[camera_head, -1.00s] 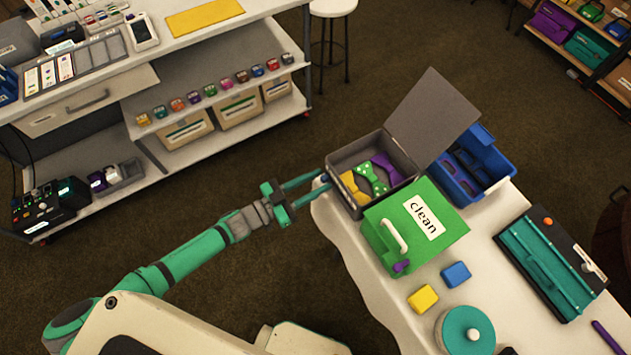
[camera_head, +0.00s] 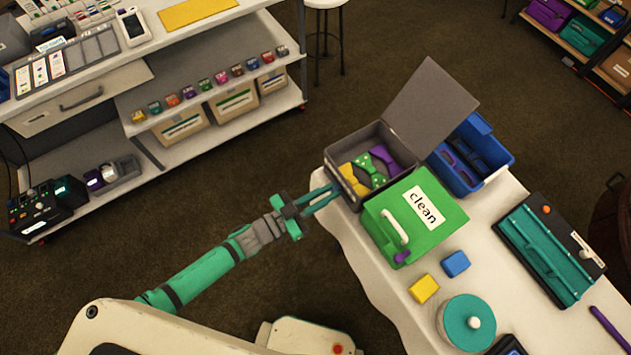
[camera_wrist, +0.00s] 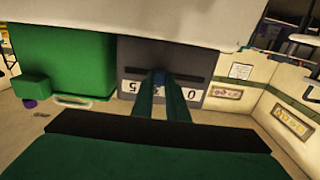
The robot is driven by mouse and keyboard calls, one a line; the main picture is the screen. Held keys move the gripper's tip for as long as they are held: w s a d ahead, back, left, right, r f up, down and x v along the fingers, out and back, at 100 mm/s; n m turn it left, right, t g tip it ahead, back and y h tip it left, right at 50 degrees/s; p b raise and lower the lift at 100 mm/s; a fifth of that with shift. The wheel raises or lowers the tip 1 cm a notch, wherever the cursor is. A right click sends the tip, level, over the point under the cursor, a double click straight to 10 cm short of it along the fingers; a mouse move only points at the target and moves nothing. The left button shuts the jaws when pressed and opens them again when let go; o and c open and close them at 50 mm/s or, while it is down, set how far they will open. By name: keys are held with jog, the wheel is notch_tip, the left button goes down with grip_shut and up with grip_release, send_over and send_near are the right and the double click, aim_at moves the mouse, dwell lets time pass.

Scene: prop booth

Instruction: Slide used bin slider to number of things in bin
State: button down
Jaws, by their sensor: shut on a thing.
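The grey bin (camera_head: 340,180) stands with its lid up at the left end of the white table. Inside I see a yellow bow tie (camera_head: 352,184), a green one with white dots (camera_head: 370,176) and a purple one (camera_head: 385,157); they overlap. In the wrist view, the bin's front (camera_wrist: 150,52) has a dark slot over a number strip, seen upside down, 5 at left and 0 at right. My gripper (camera_head: 334,191) is at this front, shut on the blue slider knob (camera_wrist: 160,77), about mid-slot. My fingers cover some middle numbers; the exact reading is unclear.
A closed green bin labelled clean (camera_head: 452,215) stands close beside the grey one, its white handle (camera_head: 394,228) sticking out. A blue tray (camera_head: 497,170) is behind. Yellow (camera_head: 424,289) and blue blocks (camera_head: 455,263) lie nearer. Open floor lies left of the table.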

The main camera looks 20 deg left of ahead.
jog(key=shift+s+f, duration=0.1)
jog(key=c, duration=1.7)
grip_release()
jog(key=v, duration=1)
jog(key=shift+s+a, duration=0.25)
